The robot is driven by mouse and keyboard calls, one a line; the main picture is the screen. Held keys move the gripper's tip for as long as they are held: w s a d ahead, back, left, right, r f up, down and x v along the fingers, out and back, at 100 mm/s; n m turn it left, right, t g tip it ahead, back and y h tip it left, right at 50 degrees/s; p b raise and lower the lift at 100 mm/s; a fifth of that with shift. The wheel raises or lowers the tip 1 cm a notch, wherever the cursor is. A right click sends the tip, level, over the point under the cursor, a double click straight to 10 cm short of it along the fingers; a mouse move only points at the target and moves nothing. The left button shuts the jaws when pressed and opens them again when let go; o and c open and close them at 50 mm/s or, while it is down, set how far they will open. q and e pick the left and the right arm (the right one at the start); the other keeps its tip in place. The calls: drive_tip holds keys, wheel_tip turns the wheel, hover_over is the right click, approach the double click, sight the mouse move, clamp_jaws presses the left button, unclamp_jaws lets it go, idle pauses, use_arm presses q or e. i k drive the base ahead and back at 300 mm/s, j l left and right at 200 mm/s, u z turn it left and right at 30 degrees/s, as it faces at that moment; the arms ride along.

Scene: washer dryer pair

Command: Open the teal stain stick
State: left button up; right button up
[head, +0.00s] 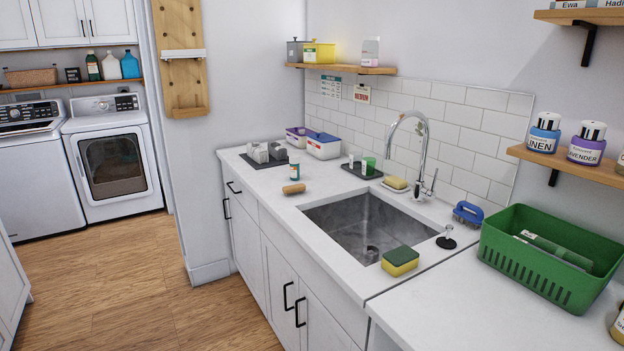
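A small upright white-and-teal container (294,171) stands on the white counter, left of the sink. It looks like the teal stain stick, but it is too small here to read its label or make out its cap clearly. No gripper touches it. Neither of my grippers shows in the head view.
A wooden-backed brush (294,188) lies just in front of the container. A dark mat (258,163) with grey items and a blue-lidded box (323,146) are behind it. The sink (355,225), a sponge (400,261) and a green basket (535,275) are to the right.

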sight(294, 169)
drive_tip(key=i+j, duration=0.3)
drive_tip(key=i+j+z, duration=0.15)
drive_tip(key=z, duration=0.35)
drive_tip(key=i+j+z, duration=0.15)
drive_tip(key=z, duration=0.35)
drive_tip(key=i+j+z, duration=0.15)
drive_tip(key=j+z, duration=0.3)
drive_tip(key=j, duration=0.7)
drive_tip(key=j+z, duration=0.45)
drive_tip(key=j, duration=0.65)
